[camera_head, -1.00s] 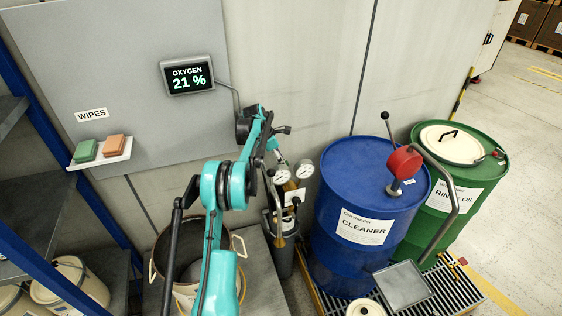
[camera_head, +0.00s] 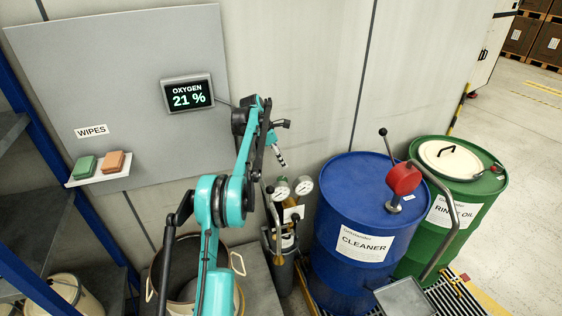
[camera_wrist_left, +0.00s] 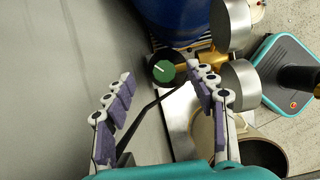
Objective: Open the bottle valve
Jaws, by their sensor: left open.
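The grey gas bottle (camera_head: 283,272) stands beside the blue drum, with two round gauges (camera_head: 302,186) and brass fittings at its top. In the left wrist view the bottle valve shows as a round green knob (camera_wrist_left: 163,71) with a white mark, beside the brass regulator (camera_wrist_left: 200,60). My left gripper (camera_head: 281,141) is above and behind the gauges, near the wall. Its fingers (camera_wrist_left: 164,80) are spread and empty. The knob appears between the fingertips in that view, farther off, with no contact seen. My right gripper is not in view.
The blue CLEANER drum (camera_head: 345,205) with a red pump (camera_head: 403,178) stands right of the bottle, the green drum (camera_head: 440,200) beyond it. An open bin (camera_head: 180,270) is left, below my arm. The wall panel (camera_head: 120,60) with an oxygen display (camera_head: 188,95) is behind.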

